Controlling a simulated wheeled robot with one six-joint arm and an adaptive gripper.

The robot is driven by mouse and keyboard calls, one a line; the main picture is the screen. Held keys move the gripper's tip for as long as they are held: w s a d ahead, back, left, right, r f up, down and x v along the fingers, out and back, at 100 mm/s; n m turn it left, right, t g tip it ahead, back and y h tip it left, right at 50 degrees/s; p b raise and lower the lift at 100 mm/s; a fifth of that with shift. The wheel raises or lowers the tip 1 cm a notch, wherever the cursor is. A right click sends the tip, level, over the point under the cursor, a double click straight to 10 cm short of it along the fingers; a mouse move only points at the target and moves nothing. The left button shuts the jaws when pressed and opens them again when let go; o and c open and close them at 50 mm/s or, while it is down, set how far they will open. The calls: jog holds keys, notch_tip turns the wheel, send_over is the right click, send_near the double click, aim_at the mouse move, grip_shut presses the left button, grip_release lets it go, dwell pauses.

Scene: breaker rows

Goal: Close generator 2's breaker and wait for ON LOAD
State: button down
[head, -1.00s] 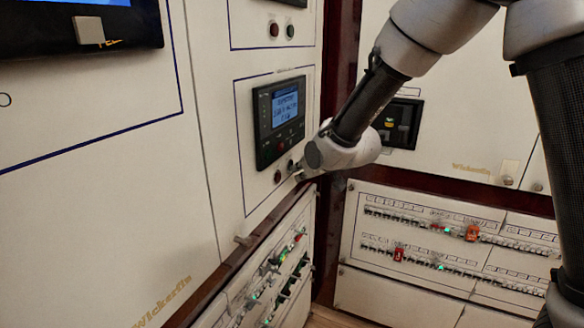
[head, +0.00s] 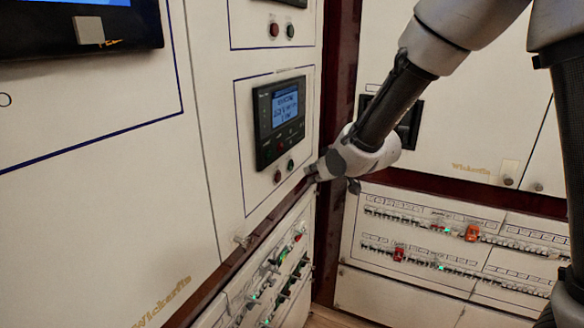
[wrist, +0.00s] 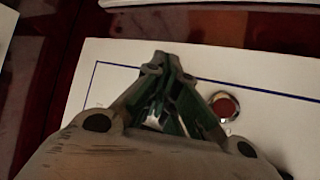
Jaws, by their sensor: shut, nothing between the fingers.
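A dark controller (head: 280,121) with a lit blue display (head: 285,107) is on the white panel in the head view. Its text is too small to read. Below it are a red button (head: 277,177) and a green button (head: 291,164). My gripper (head: 308,173) is just right of the green button, apart from it, by the panel's edge. In the wrist view my gripper (wrist: 163,62) is shut and empty, with a red button (wrist: 225,105) in a silver ring right of its fingers. I cannot read which generator this panel belongs to.
Another red button (head: 274,30) and green button (head: 290,31) sit on the panel above. Breaker rows (head: 440,228) with green lights and red and orange parts are at lower right. More switches (head: 275,272) are below the controller. A large screen (head: 75,22) is upper left.

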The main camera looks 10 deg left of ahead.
jog(key=shift+s+d, duration=0.25)
jog(key=shift+d, duration=0.4)
jog(key=shift+s+d, duration=0.25)
jog(key=shift+d, duration=0.35)
jog(key=s+d+f+g+h, duration=0.3)
jog(key=s+d+f, duration=0.2)
jog(key=f, duration=0.1)
jog(key=s+d+r+m+h, duration=0.1)
jog(key=s+d+r+m, duration=0.1)
jog(key=s+d+r, duration=0.3)
jog(key=s+d+r+m+h, duration=0.1)
jog(key=s+d+r+m, duration=0.2)
jog(key=s+d+r, duration=0.3)
jog(key=s+d+r+m+g+h, duration=0.1)
jog(key=s+d+r+m, duration=0.2)
jog(key=s+d, duration=1)
jog(key=d+r, duration=0.3)
jog(key=d, duration=0.3)
jog(key=shift+s+d+h, duration=0.15)
jog(key=shift+s+h, duration=0.05)
jog(key=shift+h, duration=0.2)
